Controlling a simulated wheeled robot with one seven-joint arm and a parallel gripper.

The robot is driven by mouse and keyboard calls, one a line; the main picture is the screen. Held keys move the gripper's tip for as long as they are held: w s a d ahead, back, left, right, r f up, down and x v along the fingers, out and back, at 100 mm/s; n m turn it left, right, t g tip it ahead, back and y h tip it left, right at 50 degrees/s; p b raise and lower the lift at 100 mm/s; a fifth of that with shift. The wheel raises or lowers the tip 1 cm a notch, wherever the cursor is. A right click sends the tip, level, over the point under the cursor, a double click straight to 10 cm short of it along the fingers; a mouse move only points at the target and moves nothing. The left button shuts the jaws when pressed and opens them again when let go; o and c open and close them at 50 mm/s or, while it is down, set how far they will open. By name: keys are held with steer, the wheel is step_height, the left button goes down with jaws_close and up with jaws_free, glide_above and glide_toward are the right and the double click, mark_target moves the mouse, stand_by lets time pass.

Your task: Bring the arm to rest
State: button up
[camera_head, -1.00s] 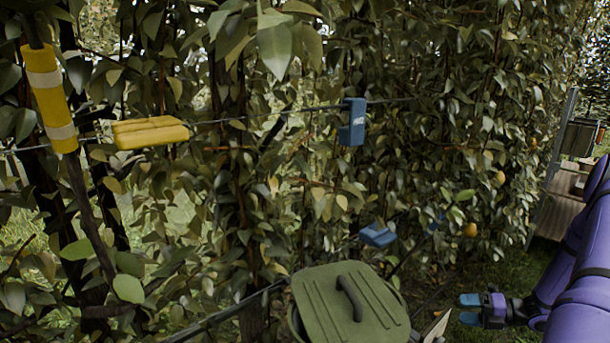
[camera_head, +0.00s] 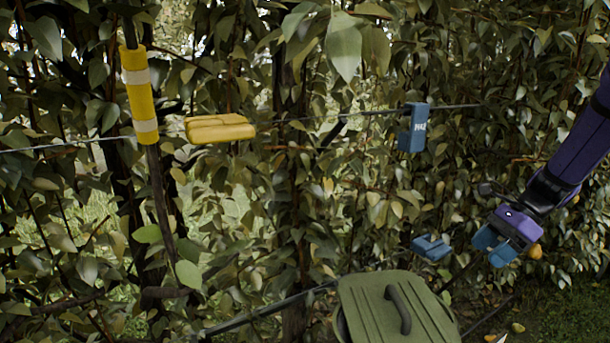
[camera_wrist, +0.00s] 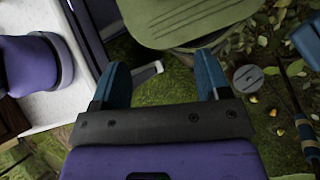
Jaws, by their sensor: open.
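My gripper (camera_head: 496,246) is at the right of the head view, in front of the hedge, at the end of my purple arm. Its two blue fingers are apart, with nothing seen between them. In the wrist view my gripper (camera_wrist: 160,86) also shows open and empty. It points down over mossy ground, with the edge of the green lid beyond the fingertips.
A green lidded bin (camera_head: 392,310) stands at the bottom, left of my gripper. A blue block (camera_head: 431,247) is close to its left. A blue tag (camera_head: 412,128) and a yellow pad (camera_head: 220,128) hang on the wire. A yellow sleeve (camera_head: 139,95) wraps a stem.

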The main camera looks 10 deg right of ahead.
steer(key=s+a+r+n+t+h, duration=0.2)
steer(key=s+a+r+n+h, duration=0.1)
steer(key=s+a+r+n, duration=0.4)
steer(key=s+a+r+n+t+h, duration=0.3)
steer(key=s+a+r+n, duration=0.5)
steer(key=s+n, duration=0.4)
steer(key=shift+r+n+h, duration=0.8)
steer(key=shift+r+n, duration=0.1)
steer(key=shift+n, duration=0.2)
